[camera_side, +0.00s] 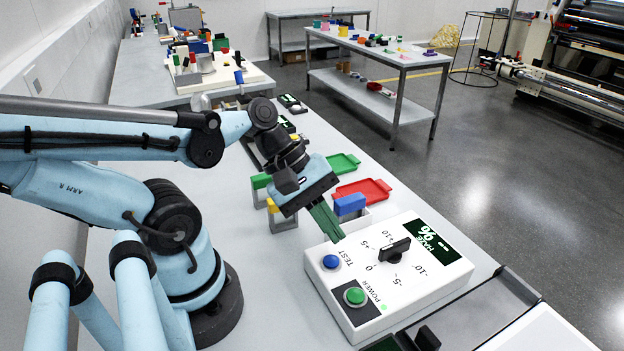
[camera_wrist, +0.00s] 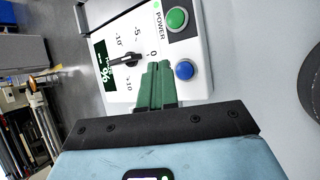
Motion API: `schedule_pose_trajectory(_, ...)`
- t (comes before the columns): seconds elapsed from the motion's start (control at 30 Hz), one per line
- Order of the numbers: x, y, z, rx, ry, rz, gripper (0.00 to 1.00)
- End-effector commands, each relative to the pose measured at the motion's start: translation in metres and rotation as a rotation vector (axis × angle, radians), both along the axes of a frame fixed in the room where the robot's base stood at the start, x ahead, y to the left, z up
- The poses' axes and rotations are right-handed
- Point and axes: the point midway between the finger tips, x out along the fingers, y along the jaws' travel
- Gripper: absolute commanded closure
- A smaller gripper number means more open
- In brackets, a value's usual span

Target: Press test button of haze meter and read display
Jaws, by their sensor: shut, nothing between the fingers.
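The haze meter (camera_side: 390,268) is a white box on the bench, at the lower right in the side view and at the top in the wrist view (camera_wrist: 205,60). Its blue TEST button (camera_side: 331,262) also shows in the wrist view (camera_wrist: 184,70). Its dark display (camera_side: 437,241) reads "HAZE %"; I cannot make out a number. A black dial knob (camera_side: 395,250) and a green POWER button (camera_side: 355,296) are on the same face, with a small green light beside POWER. My gripper (camera_side: 338,238) is shut and empty, its green fingers just above the meter's edge near the TEST button, apart from it.
A red tray (camera_side: 362,191), a green tray (camera_side: 342,163) and a blue-topped holder (camera_side: 349,205) sit behind the meter. Grey holders with green and yellow tops (camera_side: 282,218) stand beside my gripper. A grey panel (camera_side: 470,312) lies right of the meter.

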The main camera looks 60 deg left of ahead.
Motion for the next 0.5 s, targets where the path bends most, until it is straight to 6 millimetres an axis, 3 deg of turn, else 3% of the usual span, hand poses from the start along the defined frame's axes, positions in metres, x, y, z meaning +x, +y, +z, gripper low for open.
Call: schedule_pose_trajectory(0.5,0.000,0.000,-0.033,0.000,0.000,0.000,1.00)
